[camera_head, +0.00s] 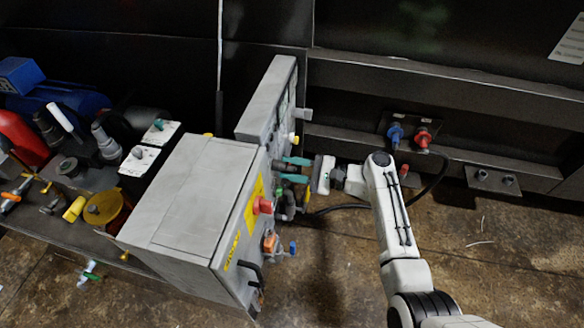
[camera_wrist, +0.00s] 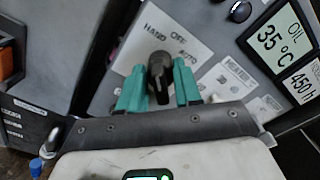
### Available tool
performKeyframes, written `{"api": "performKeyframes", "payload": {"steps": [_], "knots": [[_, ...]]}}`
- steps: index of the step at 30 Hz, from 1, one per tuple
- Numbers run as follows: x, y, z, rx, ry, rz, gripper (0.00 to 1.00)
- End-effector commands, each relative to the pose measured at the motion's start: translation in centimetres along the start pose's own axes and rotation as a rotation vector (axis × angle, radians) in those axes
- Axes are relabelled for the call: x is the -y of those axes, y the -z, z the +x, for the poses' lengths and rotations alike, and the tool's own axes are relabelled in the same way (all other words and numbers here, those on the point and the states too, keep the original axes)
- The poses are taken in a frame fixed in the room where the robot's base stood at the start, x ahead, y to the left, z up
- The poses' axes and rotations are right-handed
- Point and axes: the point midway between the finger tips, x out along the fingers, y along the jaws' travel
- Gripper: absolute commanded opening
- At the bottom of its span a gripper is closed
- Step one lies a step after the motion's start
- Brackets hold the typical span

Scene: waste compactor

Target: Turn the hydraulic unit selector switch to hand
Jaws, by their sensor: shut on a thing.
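In the wrist view the lettering runs slanting down to the right above the knob. My gripper (camera_head: 283,169) reaches the front of the grey control box from the right. Its two teal fingers stand on either side of the knob, and my gripper is shut on it. I cannot tell for sure which mark the knob points to.
A display (camera_wrist: 285,45) reading oil 35 °C sits right of the plate. A grey cabinet (camera_head: 190,195) with a red button (camera_head: 263,205) juts out in front, left of my gripper. Blue and red couplings (camera_head: 395,133) are on the dark wall behind. Floor on the right is mostly clear.

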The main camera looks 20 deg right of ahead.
Motion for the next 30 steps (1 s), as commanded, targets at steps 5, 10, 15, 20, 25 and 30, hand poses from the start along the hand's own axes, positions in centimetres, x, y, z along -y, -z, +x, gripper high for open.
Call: {"api": "performKeyframes", "payload": {"steps": [5, 10, 15, 20, 25, 30], "knots": [[-0.1, 0.1, -0.1, -0.001, -0.001, 0.001, 0.38], [-0.1, 0.0, -0.1, -0.001, -0.001, 0.001, 0.39], [0.0, 0.1, -0.5, -0.002, 0.0, 0.001, 0.39], [0.0, 0.0, -2.7, -0.003, 0.001, 0.001, 0.39], [0.0, 0.1, -6.1, -0.004, 0.002, 0.002, 0.39], [0.0, 0.1, -9.0, -0.003, 0.002, 0.002, 0.39]]}}
